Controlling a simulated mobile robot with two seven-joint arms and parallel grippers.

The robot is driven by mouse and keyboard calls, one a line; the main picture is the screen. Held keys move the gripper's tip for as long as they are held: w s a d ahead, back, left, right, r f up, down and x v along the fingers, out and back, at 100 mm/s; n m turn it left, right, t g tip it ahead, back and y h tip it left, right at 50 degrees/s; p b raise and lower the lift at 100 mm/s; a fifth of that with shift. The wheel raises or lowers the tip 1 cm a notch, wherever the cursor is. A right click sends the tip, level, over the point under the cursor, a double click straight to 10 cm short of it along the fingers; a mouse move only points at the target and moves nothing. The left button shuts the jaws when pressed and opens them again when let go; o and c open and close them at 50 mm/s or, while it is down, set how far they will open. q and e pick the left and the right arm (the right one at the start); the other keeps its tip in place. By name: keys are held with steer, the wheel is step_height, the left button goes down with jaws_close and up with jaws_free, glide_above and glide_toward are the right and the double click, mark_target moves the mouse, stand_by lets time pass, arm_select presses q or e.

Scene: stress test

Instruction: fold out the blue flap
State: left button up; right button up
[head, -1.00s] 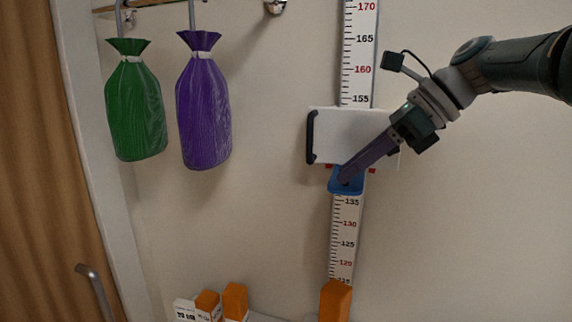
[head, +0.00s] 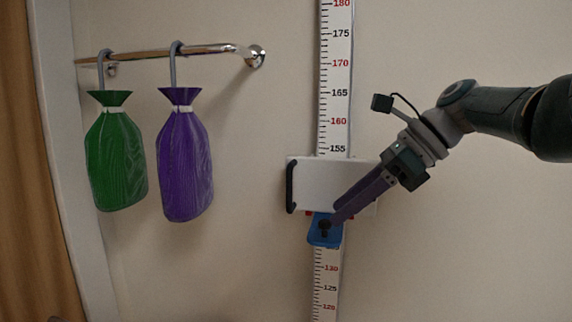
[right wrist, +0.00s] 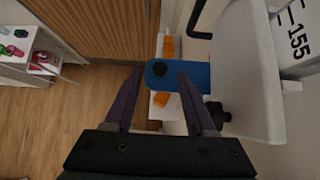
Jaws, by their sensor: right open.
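The blue flap (head: 325,236) sits at the lower edge of a white box (head: 318,172) on the wall's measuring scale. A dark knob (head: 324,226) shows on its face. The flap also shows in the right wrist view (right wrist: 172,83), beyond my fingers. My right gripper (head: 338,215) reaches in from the right, its tips at the flap's upper right. In the right wrist view its purple fingers (right wrist: 160,78) are apart, and the right finger overlaps the flap in the picture. I cannot tell whether they touch. My left gripper is not in view.
A measuring scale (head: 334,80) runs up the wall. A black handle (head: 290,187) is on the box's left side. Green (head: 116,160) and purple (head: 185,165) bags hang from a rail (head: 205,49) at left. Orange items (right wrist: 162,99) stand below the flap.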

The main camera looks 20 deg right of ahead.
steer(key=b+v, duration=0.1)
steer(key=v, duration=0.5)
steer(key=shift+s+d+r, duration=0.15)
steer(key=shift+d+r, duration=0.05)
steer(key=shift+r, duration=0.1)
steer(key=s+a+f+n+g+h+p, duration=0.3)
steer(key=s+f+n+h, duration=0.4)
steer(key=s+f+n, duration=0.75)
steer(key=s+a+r+n+p, duration=0.1)
steer(key=s+a+n+p, duration=0.1)
steer(key=s+a+n, duration=0.2)
steer(key=s+a+r+n+t+p, duration=0.1)
steer(key=s+a+n, duration=0.3)
steer(key=s+n, duration=0.4)
steer(key=s+r+p, duration=0.1)
steer(key=s, duration=0.2)
steer(key=shift+s+r+t, duration=0.2)
steer(key=shift+r+t, duration=0.05)
steer(key=shift+t, duration=0.05)
